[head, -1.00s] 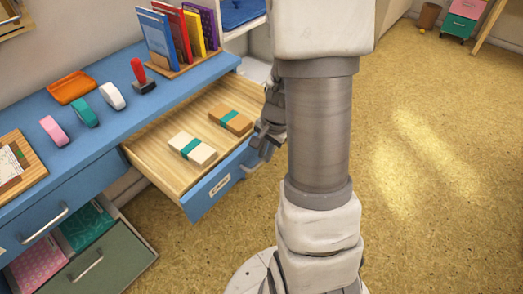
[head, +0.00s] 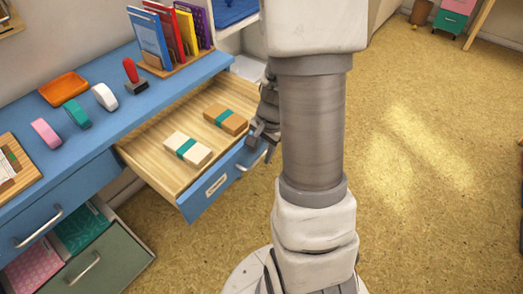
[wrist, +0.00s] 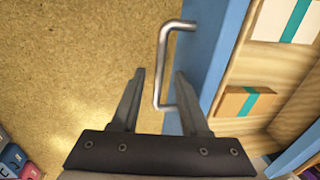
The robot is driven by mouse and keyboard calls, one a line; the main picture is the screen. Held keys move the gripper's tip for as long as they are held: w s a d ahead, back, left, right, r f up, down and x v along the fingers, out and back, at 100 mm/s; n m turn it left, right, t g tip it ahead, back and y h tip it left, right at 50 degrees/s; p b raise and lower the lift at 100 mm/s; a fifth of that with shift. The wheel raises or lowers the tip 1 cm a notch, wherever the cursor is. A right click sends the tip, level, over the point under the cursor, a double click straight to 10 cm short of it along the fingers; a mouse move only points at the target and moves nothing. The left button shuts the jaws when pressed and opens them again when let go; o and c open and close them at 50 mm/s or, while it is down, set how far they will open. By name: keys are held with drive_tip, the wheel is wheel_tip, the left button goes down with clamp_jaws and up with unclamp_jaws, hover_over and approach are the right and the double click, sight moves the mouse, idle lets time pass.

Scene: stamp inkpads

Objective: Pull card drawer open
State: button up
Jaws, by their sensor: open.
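The card drawer (head: 199,203) with a blue front stands pulled out of the blue desk, its pale wood inside showing. A white card bundle (head: 180,142) and a brown card bundle (head: 217,111), each with a teal band, lie in it. The metal drawer handle (wrist: 161,62) shows in the wrist view on the blue front. My gripper (wrist: 160,74) is open, with the handle between its two fingers in the picture. Whether the fingers touch it I cannot tell. In the head view my gripper (head: 263,135) is at the drawer's right front, partly hidden by my arm.
The desk top (head: 95,140) holds tape rolls, an orange tray (head: 63,90), a red-handled stamp (head: 132,78) and upright books (head: 160,35). A lower green drawer (head: 100,265) is open at the left.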

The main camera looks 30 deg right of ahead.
drive_tip(key=s+r+p, duration=0.1)
drive_tip(key=r+p, duration=0.2)
drive_tip(key=r, duration=0.5)
drive_tip(key=s+d+r+p, duration=0.1)
drive_tip(key=r+p, duration=0.3)
drive_tip(key=r, duration=0.5)
drive_tip(key=shift+s, duration=0.5)
drive_tip(key=s+a+r+n+t, duration=0.2)
drive_tip(key=s+a+r+n, duration=0.2)
drive_tip(key=a+r+n, duration=0.35)
drive_tip(key=s+a+r+n+t, duration=0.2)
drive_tip(key=s+a+r+n, duration=0.4)
drive_tip(key=a, duration=0.3)
wheel_tip(320, 180, up, 13)
drive_tip(key=w+p, duration=0.1)
drive_tip(key=p, duration=1.2)
drive_tip(key=shift+w+d+r+h, duration=0.15)
drive_tip(key=shift+w+d+h, duration=0.15)
drive_tip(key=shift+h, duration=0.1)
